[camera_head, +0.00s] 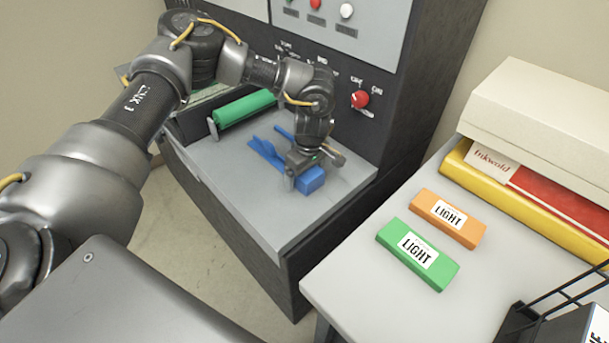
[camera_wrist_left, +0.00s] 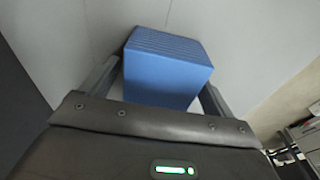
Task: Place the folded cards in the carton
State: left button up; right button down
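A blue block with a ridged top (camera_head: 311,179), which looks like a stack of cards, sits on the grey machine bed in the head view. It also shows in the left wrist view (camera_wrist_left: 167,65). My left gripper (camera_head: 300,174) is over it, pointing down. In the wrist view its fingers stand on either side of the block with small pale gaps, so it looks open. Flat, angular blue pieces (camera_head: 265,154) lie just behind it on the bed. I cannot pick out the carton for sure. My right gripper is not in view.
A green roller (camera_head: 243,107) lies at the back of the machine bed (camera_head: 225,165). On the side table (camera_head: 365,290) are green (camera_head: 418,254) and orange (camera_head: 448,217) boxes labelled LIGHT, yellow and red boxes under a cream one (camera_head: 540,120), and a black wire rack (camera_head: 545,318).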

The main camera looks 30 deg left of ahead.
pick_arm(q)
jog(key=c, duration=1.2)
jog(key=shift+c, duration=0.2)
jog(key=shift+r, duration=0.1)
